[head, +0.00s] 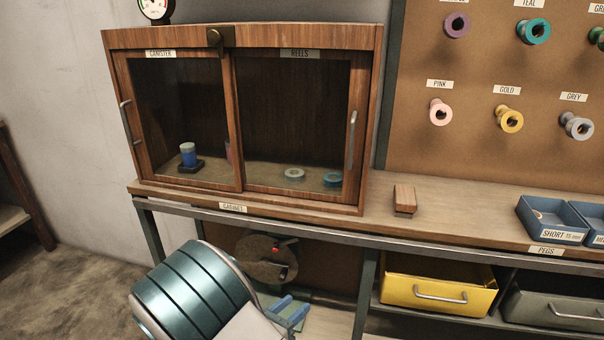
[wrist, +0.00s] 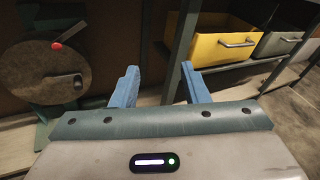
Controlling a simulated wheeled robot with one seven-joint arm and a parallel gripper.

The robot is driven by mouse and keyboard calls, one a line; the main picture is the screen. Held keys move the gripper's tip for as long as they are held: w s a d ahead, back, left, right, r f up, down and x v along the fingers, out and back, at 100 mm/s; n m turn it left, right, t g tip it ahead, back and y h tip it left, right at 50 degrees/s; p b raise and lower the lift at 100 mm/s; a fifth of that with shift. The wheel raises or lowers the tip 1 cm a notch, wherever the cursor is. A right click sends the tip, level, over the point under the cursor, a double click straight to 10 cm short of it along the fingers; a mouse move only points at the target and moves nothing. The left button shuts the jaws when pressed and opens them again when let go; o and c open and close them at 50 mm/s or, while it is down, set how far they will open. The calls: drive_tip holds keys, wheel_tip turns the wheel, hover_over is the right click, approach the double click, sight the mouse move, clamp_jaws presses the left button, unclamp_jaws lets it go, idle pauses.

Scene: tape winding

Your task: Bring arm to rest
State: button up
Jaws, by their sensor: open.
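My gripper (head: 292,311) is low in front of the bench, at the bottom of the head view, below the bench top. In the wrist view its two blue fingers (wrist: 160,88) stand apart with nothing between them, so it is open and empty. My teal and white arm covers part of the space under the bench.
A round winder disc (head: 262,262) with a red knob is under the bench, behind my gripper. A yellow drawer (head: 430,292) and a grey drawer (head: 553,312) are to the right. The glass-doored cabinet (head: 240,205) stands on the bench (head: 460,220), beside a wooden block (head: 405,198).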

drive_tip(key=s+d+r+m+g+y+p, duration=0.1)
drive_tip(key=s+d+r+m+g+p, duration=0.3)
drive_tip(key=d+r+m+g, duration=0.35)
drive_tip(key=s+d+r+m+g+p, duration=0.4)
drive_tip(key=d+r+m+p, duration=0.1)
drive_tip(key=d+r+m, duration=0.45)
drive_tip(key=s+r+m+t+y+p, duration=0.1)
drive_tip(key=s+r+m+y+p, duration=0.3)
drive_tip(key=r+m, duration=0.3)
drive_tip(key=s+r+m+y+p, duration=0.5)
drive_tip(key=r+m, duration=0.2)
drive_tip(key=r, duration=0.5)
drive_tip(key=shift+s+d+t+p, duration=0.15)
drive_tip(key=shift+d+t+p, duration=0.05)
drive_tip(key=shift+t+p, duration=0.15)
